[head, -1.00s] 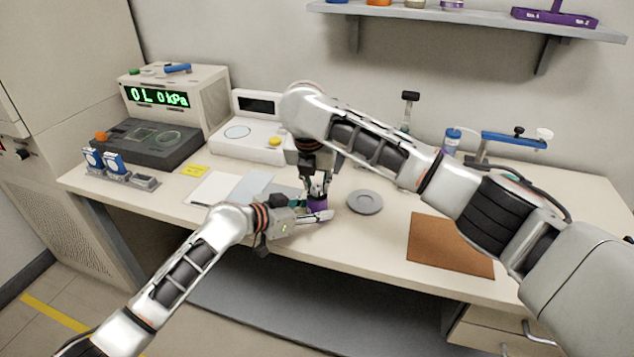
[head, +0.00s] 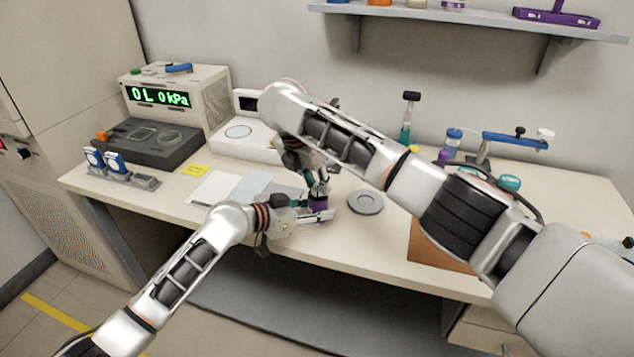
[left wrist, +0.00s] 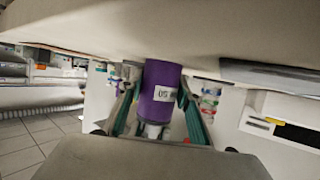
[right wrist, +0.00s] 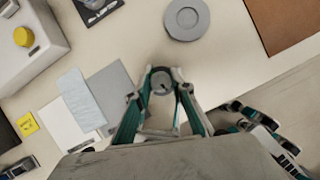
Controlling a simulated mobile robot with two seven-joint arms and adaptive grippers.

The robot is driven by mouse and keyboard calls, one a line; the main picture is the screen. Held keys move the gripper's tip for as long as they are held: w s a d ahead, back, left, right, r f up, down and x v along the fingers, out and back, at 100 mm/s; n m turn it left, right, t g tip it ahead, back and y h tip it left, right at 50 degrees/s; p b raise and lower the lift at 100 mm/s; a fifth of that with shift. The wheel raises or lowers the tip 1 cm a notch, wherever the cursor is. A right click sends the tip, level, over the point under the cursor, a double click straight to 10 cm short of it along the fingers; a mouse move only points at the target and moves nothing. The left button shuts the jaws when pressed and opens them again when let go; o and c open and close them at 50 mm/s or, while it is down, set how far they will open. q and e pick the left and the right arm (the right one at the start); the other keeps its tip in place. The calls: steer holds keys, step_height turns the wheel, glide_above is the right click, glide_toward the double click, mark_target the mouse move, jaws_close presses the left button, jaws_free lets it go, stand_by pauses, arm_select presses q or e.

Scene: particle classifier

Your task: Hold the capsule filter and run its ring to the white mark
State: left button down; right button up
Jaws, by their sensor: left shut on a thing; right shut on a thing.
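The capsule filter (head: 318,203) is a purple cylinder standing upright near the table's front edge. In the left wrist view its purple body (left wrist: 161,85) carries a white label and sits between the fingers of my left gripper (head: 316,214), which is shut on it from the side. My right gripper (head: 319,188) comes from above and is shut on the filter's top. In the right wrist view its fingertips are on either side of a grey round ring (right wrist: 161,82) with a dark mark. I cannot make out a white mark on the filter.
A grey round dish (head: 365,202) lies just right of the filter. A brown mat (head: 430,248) is farther right, partly behind my right arm. Pale sheets (head: 213,188) lie to the left. A white device (head: 232,138) and a pressure readout box (head: 165,98) stand behind.

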steer(key=shift+r, duration=0.1)
steer(key=o, duration=1.1)
steer(key=shift+o, duration=0.2)
steer(key=v, duration=1.2)
